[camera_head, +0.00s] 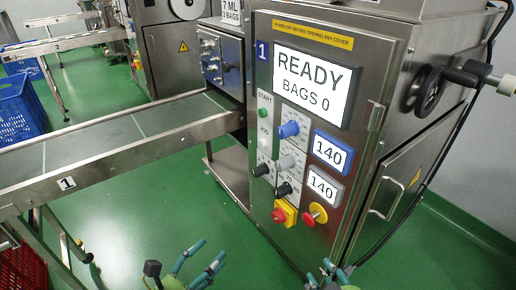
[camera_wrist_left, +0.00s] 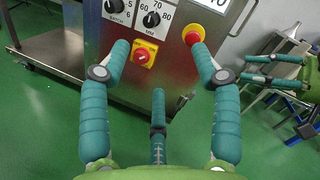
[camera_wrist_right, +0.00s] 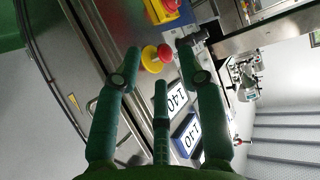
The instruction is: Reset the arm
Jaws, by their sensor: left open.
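My left gripper (camera_head: 200,268) shows at the bottom of the head view, in front of the machine's panel. In the left wrist view its fingers (camera_wrist_left: 160,48) are spread and empty, with the red-and-yellow rotary switch (camera_wrist_left: 145,52) behind them. My right gripper (camera_head: 338,272) only just shows at the bottom edge of the head view, below the panel. In the right wrist view its fingers (camera_wrist_right: 158,48) are spread with nothing held; the red stop button on its yellow base (camera_wrist_right: 157,57) shows between the fingertips. I cannot tell how near it is.
The steel machine (camera_head: 400,150) has a screen (camera_head: 312,85) reading READY, BAGS 0, with two displays (camera_head: 332,152) showing 140. A conveyor (camera_head: 120,140) runs to the left. A blue crate (camera_head: 20,108) and a red crate (camera_head: 22,268) stand at left. Green floor (camera_head: 140,240) is clear in front.

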